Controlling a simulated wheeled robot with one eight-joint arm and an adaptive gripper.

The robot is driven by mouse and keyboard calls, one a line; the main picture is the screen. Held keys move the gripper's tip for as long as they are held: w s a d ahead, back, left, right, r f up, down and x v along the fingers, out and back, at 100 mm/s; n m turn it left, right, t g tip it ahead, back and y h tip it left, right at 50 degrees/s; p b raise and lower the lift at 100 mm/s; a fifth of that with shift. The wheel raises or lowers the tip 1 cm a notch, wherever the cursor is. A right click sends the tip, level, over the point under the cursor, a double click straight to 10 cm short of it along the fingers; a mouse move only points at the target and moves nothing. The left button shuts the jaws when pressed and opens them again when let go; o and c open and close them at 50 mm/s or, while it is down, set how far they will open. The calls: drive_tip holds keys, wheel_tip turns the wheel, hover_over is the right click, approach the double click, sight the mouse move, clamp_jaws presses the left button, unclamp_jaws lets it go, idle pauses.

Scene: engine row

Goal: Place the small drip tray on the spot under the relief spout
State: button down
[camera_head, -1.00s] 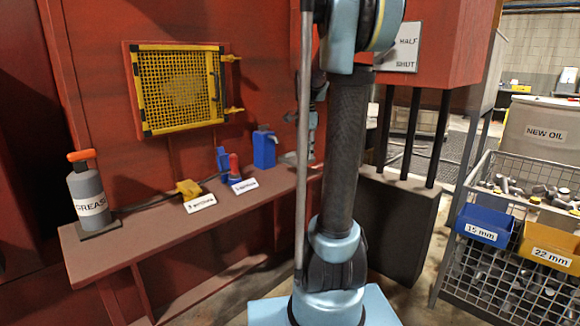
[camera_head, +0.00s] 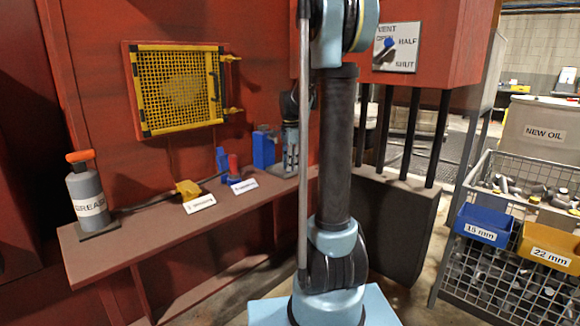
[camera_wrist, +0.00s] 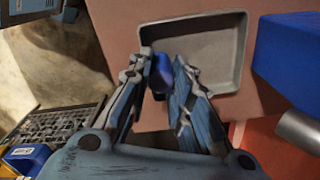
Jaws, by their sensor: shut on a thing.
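In the wrist view the small drip tray (camera_wrist: 146,28) is a shallow grey rectangular pan. It is over the brown-red shelf (camera_wrist: 115,20); I cannot tell whether it touches the shelf. My gripper (camera_wrist: 160,85) is shut on the blue grip (camera_wrist: 161,72) at the tray's near edge.
A blue can (camera_head: 264,150) stands just left of my gripper. Blue and red clamps, a yellow piece (camera_head: 188,190) and a grease canister (camera_head: 87,192) stand along the shelf (camera_head: 150,245). A yellow mesh guard (camera_head: 178,90) is on the wall. Metal bins are at right.

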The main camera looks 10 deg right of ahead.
drive_tip(key=shift+w+f, duration=0.15)
drive_tip(key=shift+f, duration=0.1)
drive_tip(key=c, duration=1.4)
unclamp_jaws()
drive_tip(key=shift+c, duration=0.2)
drive_tip(key=shift+r, duration=0.15)
